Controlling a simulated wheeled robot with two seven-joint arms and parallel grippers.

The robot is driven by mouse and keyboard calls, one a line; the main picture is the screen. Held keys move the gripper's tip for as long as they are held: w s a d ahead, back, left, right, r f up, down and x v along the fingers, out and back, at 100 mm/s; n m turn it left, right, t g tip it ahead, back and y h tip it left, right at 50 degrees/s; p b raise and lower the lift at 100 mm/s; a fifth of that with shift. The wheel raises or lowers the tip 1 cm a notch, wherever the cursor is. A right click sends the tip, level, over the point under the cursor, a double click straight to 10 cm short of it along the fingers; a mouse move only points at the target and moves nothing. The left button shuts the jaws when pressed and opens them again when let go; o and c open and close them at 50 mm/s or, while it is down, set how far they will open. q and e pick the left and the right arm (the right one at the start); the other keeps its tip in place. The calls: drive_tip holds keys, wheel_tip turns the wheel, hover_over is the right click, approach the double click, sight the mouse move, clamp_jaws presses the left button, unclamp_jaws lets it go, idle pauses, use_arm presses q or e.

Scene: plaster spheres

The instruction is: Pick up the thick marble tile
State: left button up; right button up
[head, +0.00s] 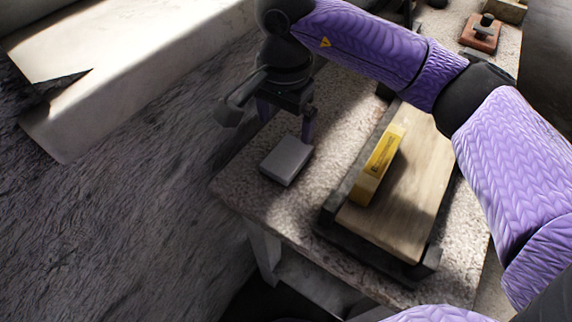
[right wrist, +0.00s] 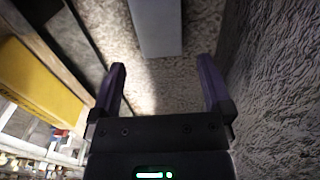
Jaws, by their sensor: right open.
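The marble tile (head: 287,160) is a pale grey, thick block lying flat near the front left corner of the stone-topped table. My right gripper (head: 286,128) is just beyond it in the head view, pointing down, with its fingers spread and nothing between them. In the right wrist view the tile (right wrist: 157,28) shows at the top, ahead of the open fingertips (right wrist: 163,68) and roughly in line with the gap. The gripper looks apart from the tile; its exact height above the table is hard to tell. My left gripper is not in view.
A reddish block with a dark knob (head: 481,33) sits at the far end. A rough grey wall (head: 120,170) is close on the left.

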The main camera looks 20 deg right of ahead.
sight(285, 158)
drive_tip(key=f+b, duration=0.1)
drive_tip(key=f, duration=0.1)
drive_tip(key=f+b, duration=0.1)
drive_tip(key=f, duration=0.2)
drive_tip(key=f+b, duration=0.1)
drive_tip(key=f, duration=0.2)
drive_tip(key=shift+s+a+f, duration=0.1)
drive_tip(key=shift+s, duration=0.15)
drive_tip(key=shift+f, duration=0.2)
drive_tip(key=shift+r, duration=0.15)
drive_tip(key=shift+c, duration=0.3)
drive_tip(key=c, duration=1.2)
